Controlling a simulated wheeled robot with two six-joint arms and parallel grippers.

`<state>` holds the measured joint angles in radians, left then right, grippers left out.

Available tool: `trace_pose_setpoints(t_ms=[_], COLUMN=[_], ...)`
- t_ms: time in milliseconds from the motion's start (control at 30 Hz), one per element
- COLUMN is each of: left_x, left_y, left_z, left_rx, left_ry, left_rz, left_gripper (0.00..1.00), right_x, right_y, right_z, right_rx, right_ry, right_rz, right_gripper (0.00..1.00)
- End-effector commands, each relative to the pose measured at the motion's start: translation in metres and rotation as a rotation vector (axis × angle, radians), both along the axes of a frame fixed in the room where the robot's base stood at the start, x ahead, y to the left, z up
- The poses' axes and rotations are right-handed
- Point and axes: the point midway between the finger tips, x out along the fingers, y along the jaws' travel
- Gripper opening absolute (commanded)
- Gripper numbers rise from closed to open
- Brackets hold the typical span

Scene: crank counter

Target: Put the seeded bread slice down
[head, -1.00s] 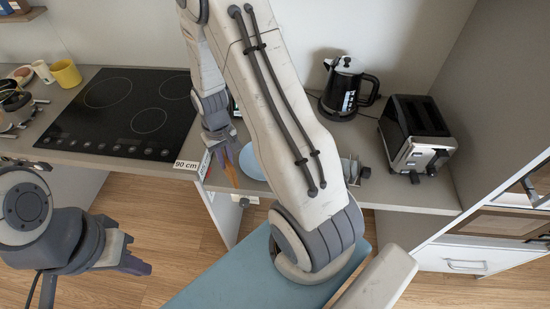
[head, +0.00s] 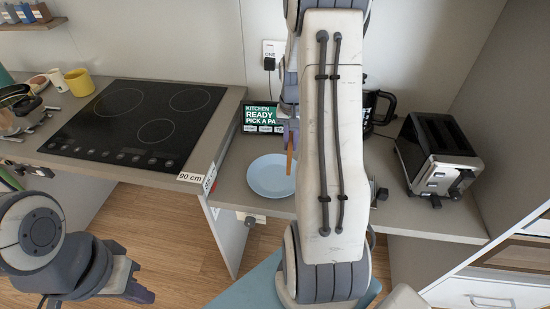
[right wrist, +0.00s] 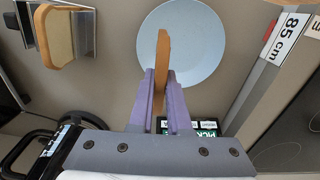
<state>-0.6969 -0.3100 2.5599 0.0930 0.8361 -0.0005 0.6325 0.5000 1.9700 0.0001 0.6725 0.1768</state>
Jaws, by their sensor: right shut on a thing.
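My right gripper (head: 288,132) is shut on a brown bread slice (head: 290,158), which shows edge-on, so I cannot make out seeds. The slice also shows upright between the fingers in the right wrist view (right wrist: 162,52). It appears in front of a light blue plate (head: 264,180) on the counter; a gap between slice and plate cannot be judged. The plate is empty where visible and also shows in the right wrist view (right wrist: 202,42). My left gripper (head: 140,290) is low at the left, away from the counter; its finger opening is unclear.
A toaster (head: 440,150) and a dark kettle (head: 378,108) stand to the right. Another bread slice (right wrist: 54,38) stands in a metal holder (right wrist: 84,36). A black hob (head: 140,118) and a green-lit screen (head: 262,112) are left and behind. My right arm hides the counter's middle.

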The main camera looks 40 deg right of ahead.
Motion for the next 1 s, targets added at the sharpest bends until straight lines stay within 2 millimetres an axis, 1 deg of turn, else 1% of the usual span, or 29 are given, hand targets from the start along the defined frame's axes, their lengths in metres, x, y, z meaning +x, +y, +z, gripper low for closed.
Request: trace_pose_setpoints(t_ms=[33,100,200,300,367,500,633,1000], left_x=[0.000,0.000,0.000,0.000,0.000,0.000,0.000,0.000], left_y=[0.000,0.000,0.000,0.000,0.000,0.000,0.000,0.000], left_z=[0.006,0.008,0.011,0.012,0.013,0.020,0.023,0.019], left_rx=[0.000,0.000,0.000,0.000,0.000,0.000,0.000,0.000], left_ry=[0.000,0.000,0.000,0.000,0.000,0.000,0.000,0.000], left_rz=[0.000,0.000,0.000,0.000,0.000,0.001,0.001,0.001], left_gripper=[0.00,0.00,0.00,0.00,0.00,0.00,0.00,0.00], right_x=[0.008,0.017,0.026,0.030,0.031,0.030,0.030,0.030], right_y=[0.010,0.019,0.028,0.032,0.033,0.034,0.033,0.032], right_z=[-0.005,-0.013,-0.021,-0.026,-0.030,-0.051,-0.065,-0.071], right_rx=[0.002,0.002,0.001,0.000,0.001,0.002,0.001,-0.001], right_ry=[0.003,0.003,0.002,0.000,0.002,0.005,0.001,-0.001], right_rz=[0.007,0.005,0.003,0.002,0.001,0.000,0.000,0.000], right_gripper=[0.00,0.00,0.00,0.00,0.00,0.00,0.00,0.00])
